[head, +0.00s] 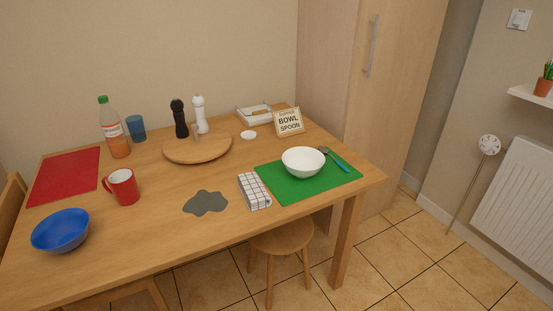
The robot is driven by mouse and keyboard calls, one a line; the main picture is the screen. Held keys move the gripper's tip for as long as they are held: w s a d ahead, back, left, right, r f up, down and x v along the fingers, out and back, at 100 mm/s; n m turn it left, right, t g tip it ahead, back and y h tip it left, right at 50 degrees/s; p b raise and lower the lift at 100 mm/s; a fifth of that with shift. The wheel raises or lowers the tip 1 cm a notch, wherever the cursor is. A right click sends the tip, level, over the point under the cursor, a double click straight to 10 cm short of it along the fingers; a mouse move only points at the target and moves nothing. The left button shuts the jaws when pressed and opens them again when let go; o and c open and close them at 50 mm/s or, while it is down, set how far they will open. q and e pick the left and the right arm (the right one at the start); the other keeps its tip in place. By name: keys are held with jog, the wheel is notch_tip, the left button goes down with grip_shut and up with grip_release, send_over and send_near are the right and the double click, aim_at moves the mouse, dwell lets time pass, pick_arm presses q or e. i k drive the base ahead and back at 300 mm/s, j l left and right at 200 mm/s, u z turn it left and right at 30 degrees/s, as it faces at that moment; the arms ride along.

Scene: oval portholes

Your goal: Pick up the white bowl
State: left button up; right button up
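The white bowl (303,163) stands upright on the green placemat (290,187) at the right end of the wooden table. It looks empty. A spoon with a teal handle (337,162) lies just right of the bowl on the placemat. Neither of my grippers shows in the head view.
A checked cloth (254,191) lies left of the green mat, beside a grey patch (205,203). A small sign (289,122) stands behind the bowl. A round board (197,150) with mills, a red mug (122,187) and a blue bowl (61,231) are further left. A stool (281,238) stands at the front edge.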

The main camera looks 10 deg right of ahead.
aim_at(302, 162)
jog(key=i+l+u, duration=0.15)
jog(key=l+u, duration=0.3)
jog(key=i+l+u, duration=0.1)
jog(key=l+u, duration=0.3)
jog(key=l, duration=0.2)
jog(key=l+u, duration=0.45)
jog(key=l, duration=0.15)
